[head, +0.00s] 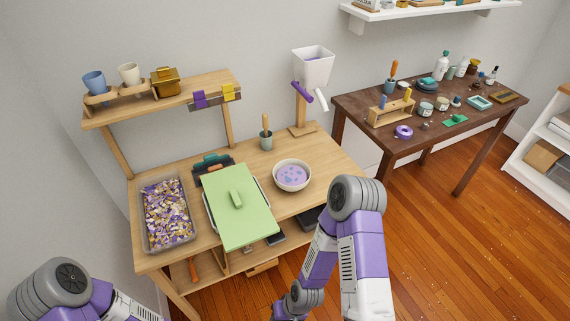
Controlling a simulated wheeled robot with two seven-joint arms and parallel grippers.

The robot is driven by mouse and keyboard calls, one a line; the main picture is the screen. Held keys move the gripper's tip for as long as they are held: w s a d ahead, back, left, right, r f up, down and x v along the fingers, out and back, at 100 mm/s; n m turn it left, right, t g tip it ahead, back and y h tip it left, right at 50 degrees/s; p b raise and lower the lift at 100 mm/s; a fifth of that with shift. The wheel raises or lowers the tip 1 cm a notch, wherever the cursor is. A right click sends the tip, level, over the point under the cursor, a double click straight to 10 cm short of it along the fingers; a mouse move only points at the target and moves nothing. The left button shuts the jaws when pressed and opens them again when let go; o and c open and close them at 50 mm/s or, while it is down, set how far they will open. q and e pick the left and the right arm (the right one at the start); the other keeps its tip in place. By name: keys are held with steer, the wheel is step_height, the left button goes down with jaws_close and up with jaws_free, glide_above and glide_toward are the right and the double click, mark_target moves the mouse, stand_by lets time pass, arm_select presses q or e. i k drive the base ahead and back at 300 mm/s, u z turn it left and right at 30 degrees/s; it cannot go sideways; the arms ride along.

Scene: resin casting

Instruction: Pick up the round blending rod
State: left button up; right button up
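I cannot tell for certain which thing is the round blending rod. A rod with a light wooden handle (265,121) stands upright in a grey-green cup (266,142) at the back of the light wooden workbench (325,149). Another rod with an orange handle (394,69) stands in a blue-grey cup (389,86) on the dark table. The lower ends of both are hidden in their cups. My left arm shows only at the bottom left corner, and my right arm bends down in front of the workbench. Neither gripper's fingers are in view.
A bowl of purple mix (292,175), a green-lidded container (228,220) and a tray of coloured chips (147,228) occupy the workbench. A raised shelf (206,87) and a white hopper on a stand (313,67) rise behind. The dark table (363,119) holds small jars.

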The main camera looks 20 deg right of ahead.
mark_target(265, 116)
steer(key=z, duration=2.4)
steer(key=i, duration=1.85)
steer(key=u, duration=2.3)
